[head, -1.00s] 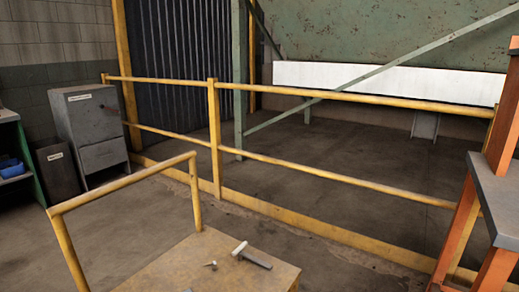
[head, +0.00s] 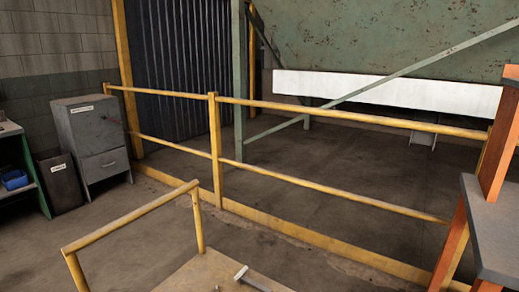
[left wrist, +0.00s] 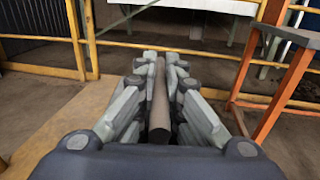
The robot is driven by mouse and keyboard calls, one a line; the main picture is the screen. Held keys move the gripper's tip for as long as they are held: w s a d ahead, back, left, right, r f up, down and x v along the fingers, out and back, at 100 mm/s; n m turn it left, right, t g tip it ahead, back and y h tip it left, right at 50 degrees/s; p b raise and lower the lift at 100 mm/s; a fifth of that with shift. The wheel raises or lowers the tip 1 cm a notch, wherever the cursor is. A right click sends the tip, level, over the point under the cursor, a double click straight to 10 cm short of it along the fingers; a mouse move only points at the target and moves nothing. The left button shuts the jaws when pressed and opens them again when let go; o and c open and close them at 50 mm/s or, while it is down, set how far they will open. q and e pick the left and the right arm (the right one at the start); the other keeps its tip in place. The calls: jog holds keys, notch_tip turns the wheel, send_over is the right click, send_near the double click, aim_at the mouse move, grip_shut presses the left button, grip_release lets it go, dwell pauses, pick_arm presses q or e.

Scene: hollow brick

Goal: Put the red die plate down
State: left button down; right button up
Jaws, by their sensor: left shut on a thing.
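In the left wrist view my left gripper (left wrist: 160,75) is shut on a long, narrow grey-brown thing (left wrist: 160,105). It runs lengthwise between the fingers, and the fingers hide its sides. Its red colour does not show, and I cannot tell from this angle whether it is the die plate. No other red plate shows in either view. Neither gripper shows in the head view.
A wooden-topped cart (head: 200,272) with a yellow rail (head: 130,215) is at the bottom, carrying a hammer (head: 241,273). A yellow guard rail (head: 330,184) crosses behind. A grey cabinet (head: 92,135) stands left, and an orange-legged bench (head: 500,215) right.

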pick_arm(q)
jog(key=r+y+p, duration=0.1)
jog(key=s+r+n+y+p, duration=0.1)
jog(key=r+p, duration=0.1)
jog(key=r+n+t+y+p, duration=0.1)
jog(key=shift+s+a+r+y, duration=0.2)
jog(key=shift+s+r+y, duration=0.1)
jog(key=shift+s, duration=0.1)
jog(key=s+r+n+y+p, duration=0.1)
jog(key=s+r+y+p, duration=0.1)
jog(key=r+p, duration=0.1)
jog(key=a+r+n+y+p, duration=0.1)
jog(key=shift+s+r+n+t+p, duration=0.25)
jog(key=shift+s+n+t+p, duration=0.05)
jog(key=shift+s+p, duration=0.1)
jog(key=shift+s+a+r+y, duration=0.2)
jog(key=shift+s+r+y, duration=0.1)
jog(key=shift+y, duration=0.2)
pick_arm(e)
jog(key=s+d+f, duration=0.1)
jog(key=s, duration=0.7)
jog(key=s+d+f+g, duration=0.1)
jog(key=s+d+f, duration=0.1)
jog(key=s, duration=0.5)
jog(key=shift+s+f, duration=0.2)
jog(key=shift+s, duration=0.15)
